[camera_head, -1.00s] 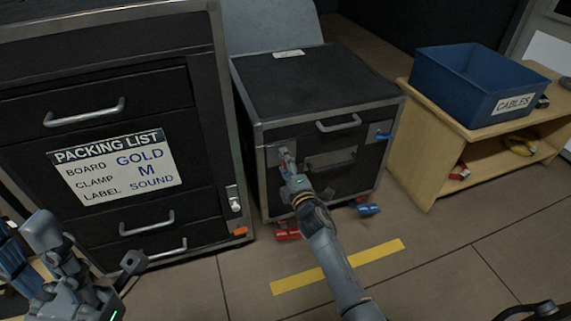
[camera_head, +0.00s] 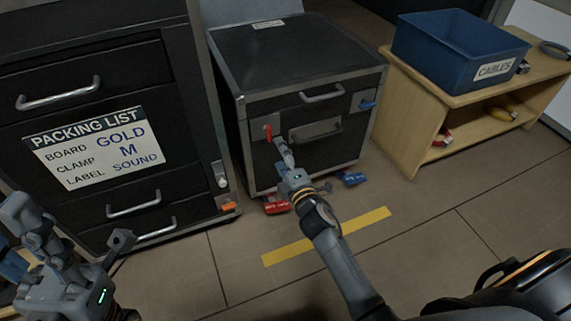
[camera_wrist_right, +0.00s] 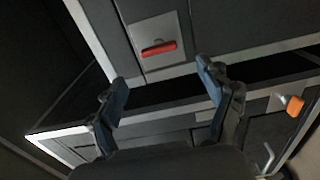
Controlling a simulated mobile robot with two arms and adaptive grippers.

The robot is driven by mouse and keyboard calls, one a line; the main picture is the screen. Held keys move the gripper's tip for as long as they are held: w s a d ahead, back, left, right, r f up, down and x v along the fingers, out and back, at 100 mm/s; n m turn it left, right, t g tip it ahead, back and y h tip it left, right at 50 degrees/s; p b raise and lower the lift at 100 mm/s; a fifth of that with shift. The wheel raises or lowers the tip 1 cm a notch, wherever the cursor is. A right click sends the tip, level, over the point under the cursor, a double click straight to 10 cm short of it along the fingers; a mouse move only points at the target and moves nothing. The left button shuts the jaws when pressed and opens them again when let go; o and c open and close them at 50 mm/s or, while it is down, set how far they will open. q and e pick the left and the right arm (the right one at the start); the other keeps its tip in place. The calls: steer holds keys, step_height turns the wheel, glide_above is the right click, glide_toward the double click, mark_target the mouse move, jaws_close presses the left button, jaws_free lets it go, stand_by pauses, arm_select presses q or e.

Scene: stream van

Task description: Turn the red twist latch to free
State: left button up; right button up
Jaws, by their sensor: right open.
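The red twist latch (camera_head: 267,132) sits on a pale plate at the upper left of the dark case's (camera_head: 296,57) front. Its handle looks upright in the head view. In the right wrist view the red latch (camera_wrist_right: 158,48) lies beyond and between the fingertips, apart from them. My right gripper (camera_head: 284,152) is just below and right of the latch. In the right wrist view the right gripper (camera_wrist_right: 162,82) is open, with nothing between its fingers. My left gripper (camera_head: 75,262) is at the lower left, away from the case; its jaw opening is unclear.
A blue latch (camera_head: 367,104) is at the case's upper right. A drawer cabinet (camera_head: 104,90) stands close on the left. A wooden shelf (camera_head: 414,120) with a blue cable bin (camera_head: 455,55) stands right.

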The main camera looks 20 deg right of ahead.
steer(key=shift+s, duration=1.95)
